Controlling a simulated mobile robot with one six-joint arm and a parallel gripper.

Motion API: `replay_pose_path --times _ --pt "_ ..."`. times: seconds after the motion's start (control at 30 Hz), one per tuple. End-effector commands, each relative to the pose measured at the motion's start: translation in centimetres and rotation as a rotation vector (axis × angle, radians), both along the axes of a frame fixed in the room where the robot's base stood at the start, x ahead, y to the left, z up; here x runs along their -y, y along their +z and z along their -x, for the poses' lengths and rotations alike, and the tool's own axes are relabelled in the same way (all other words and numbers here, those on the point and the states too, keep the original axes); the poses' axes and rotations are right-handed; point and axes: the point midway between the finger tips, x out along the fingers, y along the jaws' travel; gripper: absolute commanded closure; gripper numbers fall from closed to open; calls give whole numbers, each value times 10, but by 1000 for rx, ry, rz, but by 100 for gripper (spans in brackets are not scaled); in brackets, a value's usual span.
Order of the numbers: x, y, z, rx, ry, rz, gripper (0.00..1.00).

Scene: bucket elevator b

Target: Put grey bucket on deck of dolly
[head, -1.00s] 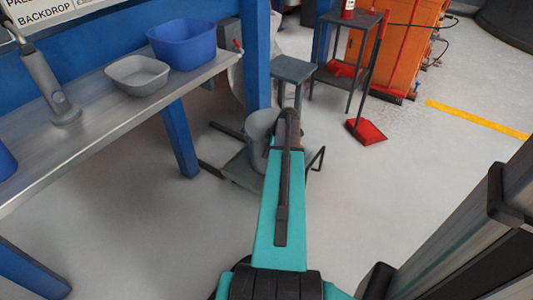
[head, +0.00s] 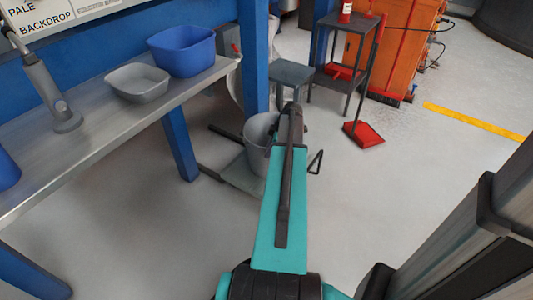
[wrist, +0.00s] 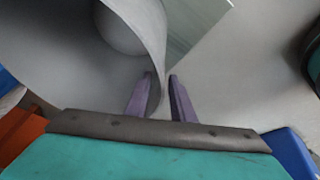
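The grey bucket (head: 257,131) is upright over the grey flat deck of the dolly (head: 240,178) in the head view and appears to stand on it. My arm hides its right side and part of its base. In the wrist view the bucket (wrist: 75,60) fills the upper left, its wall edge running down between my fingers. A strip of the deck (wrist: 193,22) shows beside it. My gripper (wrist: 160,92) is open, with one purple finger on each side of the bucket wall. A gap shows between the wall and the right finger.
A metal workbench (head: 95,130) with a blue tub (head: 183,52) and a grey tub (head: 137,84) stands left, its blue leg (head: 180,145) near the dolly. A grey stool (head: 291,73) is behind the bucket. A red dustpan (head: 364,135) lies right. The floor in front is clear.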

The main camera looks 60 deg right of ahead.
Motion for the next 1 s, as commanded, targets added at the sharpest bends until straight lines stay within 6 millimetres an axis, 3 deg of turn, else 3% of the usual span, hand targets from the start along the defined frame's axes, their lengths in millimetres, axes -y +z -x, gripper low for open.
replay_pose_path --times 0.1,0.4,1.0 --pt "1 22 8 0 0 1 78" --pt "4 57 21 0 1 1 78" --pt "4 64 25 0 1 0 78"
